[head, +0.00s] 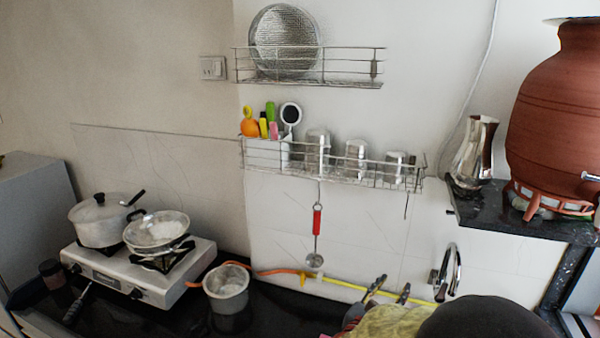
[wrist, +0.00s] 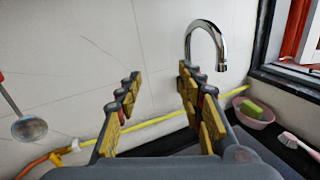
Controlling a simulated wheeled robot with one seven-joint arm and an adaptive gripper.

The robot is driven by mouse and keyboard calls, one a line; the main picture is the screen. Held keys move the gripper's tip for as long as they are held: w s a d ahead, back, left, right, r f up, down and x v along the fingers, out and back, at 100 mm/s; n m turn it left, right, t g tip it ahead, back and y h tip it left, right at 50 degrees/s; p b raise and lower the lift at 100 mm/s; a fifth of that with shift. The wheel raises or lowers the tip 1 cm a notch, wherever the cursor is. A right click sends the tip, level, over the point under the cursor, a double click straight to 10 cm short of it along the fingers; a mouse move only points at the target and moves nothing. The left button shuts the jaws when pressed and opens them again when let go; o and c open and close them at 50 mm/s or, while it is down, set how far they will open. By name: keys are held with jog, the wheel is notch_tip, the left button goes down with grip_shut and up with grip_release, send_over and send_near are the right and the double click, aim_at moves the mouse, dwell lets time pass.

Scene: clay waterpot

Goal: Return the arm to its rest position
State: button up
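My gripper (head: 392,284) is at the bottom of the head view, right of centre, in front of the wall and left of the tap. Its two fingers also show in the wrist view (wrist: 159,76), spread apart with only wall and a yellow hose behind the gap. It is open and holds nothing. My arm fills the lower right corner of the head view. The clay waterpot (head: 558,110) stands upright on its red stand (head: 550,202) on a dark stone shelf at the right, apart from my gripper.
The tap (head: 447,273) curves up near my gripper; the wrist view shows it closer (wrist: 207,40). A steel jug (head: 474,155) stands on the dark shelf (head: 485,207). Wire racks (head: 330,172) hang on the wall. A stove (head: 135,275) with pans and a pot (head: 227,292) are left.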

jog(key=s+d+f+m+g+y, duration=0.15)
jog(key=s+f+m+g, duration=0.25)
jog(key=s+m+g, duration=0.5)
jog(key=s+d+f+m+g+y, duration=0.15)
jog(key=s+f+m+g, duration=0.35)
jog(key=s, duration=0.7)
jog(key=s+a+r+m+t+y+b, duration=0.2)
jog(key=s+a+r+m+y, duration=0.15)
jog(key=a+m, duration=0.2)
jog(key=s+a+r+m+t+y+b, duration=0.1)
jog(key=s+a+r+m+t+y, duration=0.15)
jog(key=a+m+y, duration=0.35)
jog(key=r, duration=0.1)
jog(key=s+r+t, duration=0.1)
jog(key=r, duration=0.1)
jog(key=r+t+b, duration=0.1)
jog(key=shift+s+a+r+m, duration=0.15)
jog(key=shift+s+r+m, duration=0.2)
jog(key=shift+s, duration=0.05)
